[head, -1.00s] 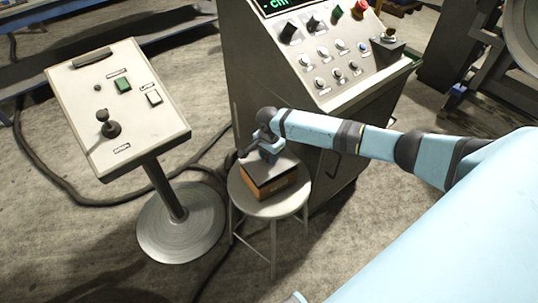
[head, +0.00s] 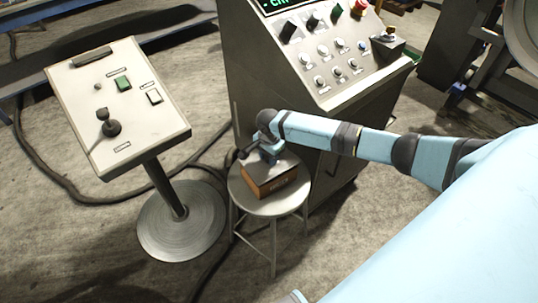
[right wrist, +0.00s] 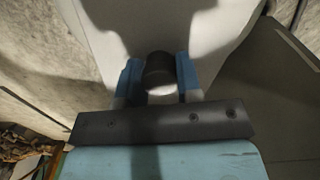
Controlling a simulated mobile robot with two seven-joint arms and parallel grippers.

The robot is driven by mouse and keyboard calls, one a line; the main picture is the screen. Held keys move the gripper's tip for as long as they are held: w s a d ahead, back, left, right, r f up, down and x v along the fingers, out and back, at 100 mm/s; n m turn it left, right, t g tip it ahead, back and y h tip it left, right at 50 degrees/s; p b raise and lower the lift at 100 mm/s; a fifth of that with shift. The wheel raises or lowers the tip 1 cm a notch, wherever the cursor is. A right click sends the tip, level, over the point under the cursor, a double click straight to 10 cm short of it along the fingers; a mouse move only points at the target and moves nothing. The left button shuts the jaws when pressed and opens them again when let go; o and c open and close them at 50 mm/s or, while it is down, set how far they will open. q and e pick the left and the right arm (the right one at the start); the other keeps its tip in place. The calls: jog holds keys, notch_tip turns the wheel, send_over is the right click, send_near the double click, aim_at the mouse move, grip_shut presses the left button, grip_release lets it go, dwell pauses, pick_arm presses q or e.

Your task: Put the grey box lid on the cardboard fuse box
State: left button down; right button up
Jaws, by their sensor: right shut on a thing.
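The cardboard fuse box (head: 274,188) stands on a round stool. The grey box lid (head: 285,166) lies over its top, lined up with it; I cannot tell whether it rests fully on the rim. My right gripper (head: 268,157) is above the lid and shut on its knob. In the right wrist view, the two blue fingers (right wrist: 158,82) are on either side of the dark round knob (right wrist: 158,66), with the pale lid (right wrist: 105,35) around it. My left gripper is not in view.
The stool (head: 241,200) has a little free rim around the box. A pedestal panel with a joystick (head: 118,105) stands at left. A large control console (head: 310,95) with knobs and a red button stands just behind the stool. A dark cable (head: 60,195) lies on the floor.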

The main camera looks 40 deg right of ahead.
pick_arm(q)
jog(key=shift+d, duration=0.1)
pick_arm(e)
jog(key=shift+f, duration=0.15)
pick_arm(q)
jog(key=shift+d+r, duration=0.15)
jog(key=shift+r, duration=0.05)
pick_arm(e)
jog(key=shift+f, duration=0.5)
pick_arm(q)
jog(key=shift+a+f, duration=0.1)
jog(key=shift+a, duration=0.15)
pick_arm(e)
jog(key=o, duration=1)
jog(key=shift+r, duration=0.15)
pick_arm(q)
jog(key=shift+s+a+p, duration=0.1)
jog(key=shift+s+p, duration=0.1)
jog(key=shift+p, duration=0.6)
pick_arm(e)
jog(key=shift+r, duration=6.75)
